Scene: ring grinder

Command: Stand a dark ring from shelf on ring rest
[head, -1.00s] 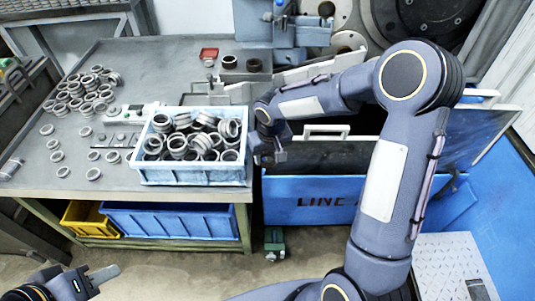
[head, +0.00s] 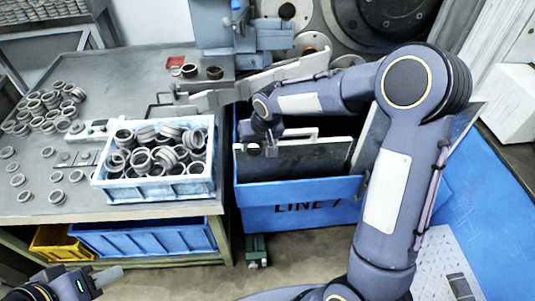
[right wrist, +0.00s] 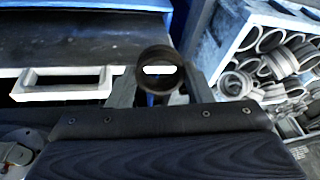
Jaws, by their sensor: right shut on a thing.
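My right gripper (right wrist: 160,85) is shut on a dark ring (right wrist: 160,72); in the right wrist view I look through its hole between the two fingers. In the head view the right gripper (head: 262,142) is above the blue LINE bin, with the small ring (head: 253,149) at its tip, partly hidden. Two more dark rings stand at the back of the table, one (head: 190,71) beside the other (head: 214,73). I cannot tell for sure which part is the ring rest. My left gripper (head: 105,276) is low at the left, away from the table; its opening is unclear.
A light blue crate (head: 150,190) full of grey rings stands at the table's front right; it also shows in the right wrist view (right wrist: 222,45). Loose rings (head: 45,105) lie at left. The blue bin (head: 300,205) with pale-handled panels is below my right gripper. Grinder machinery (head: 262,37) stands behind.

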